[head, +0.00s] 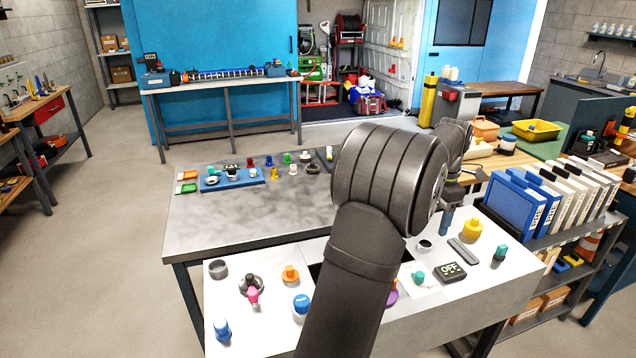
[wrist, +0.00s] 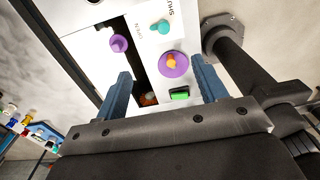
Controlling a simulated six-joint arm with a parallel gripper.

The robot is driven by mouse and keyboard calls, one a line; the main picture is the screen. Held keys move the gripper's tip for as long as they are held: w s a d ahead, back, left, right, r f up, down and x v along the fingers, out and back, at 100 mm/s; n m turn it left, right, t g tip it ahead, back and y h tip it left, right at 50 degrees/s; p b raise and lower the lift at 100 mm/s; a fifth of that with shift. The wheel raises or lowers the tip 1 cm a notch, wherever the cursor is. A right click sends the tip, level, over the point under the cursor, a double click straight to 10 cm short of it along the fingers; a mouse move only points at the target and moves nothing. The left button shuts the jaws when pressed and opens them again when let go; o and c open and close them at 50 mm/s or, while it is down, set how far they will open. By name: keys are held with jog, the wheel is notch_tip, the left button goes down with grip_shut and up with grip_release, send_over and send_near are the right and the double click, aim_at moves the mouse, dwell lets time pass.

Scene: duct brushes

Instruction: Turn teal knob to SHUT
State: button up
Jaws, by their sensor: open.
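The teal knob (wrist: 160,26) stands on a white plate in the wrist view, with SHUT lettering above it and OPEN lettering to its left. Its pointing direction is too small to tell. In the head view a teal knob (head: 418,278) stands on the white panel, just right of my arm. My gripper (wrist: 165,84) is open and empty, its two blue fingers apart, with the teal knob beyond them. In the head view my gripper (head: 446,220) is above the white panel, partly hidden by my wrist.
A purple knob (wrist: 118,43) and an orange knob on a purple disc (wrist: 173,63) stand near the teal one. A dark box reading OFF (head: 450,272), a yellow knob (head: 472,229) and another teal-topped piece (head: 500,252) are on the panel's right. My arm hides the panel's middle.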

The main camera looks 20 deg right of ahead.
aim_at(420, 274)
jog(key=c, duration=0.3)
jog(key=f+m, duration=0.3)
jog(key=f, duration=0.3)
jog(key=f+m, duration=0.3)
jog(key=f, duration=0.3)
jog(key=f+m, duration=0.3)
jog(key=f, duration=0.3)
jog(key=shift+s+a+f, duration=0.15)
jog(key=shift+s+a, duration=0.1)
jog(key=shift+s, duration=0.1)
jog(key=shift+c, duration=0.2)
jog(key=c, duration=1)
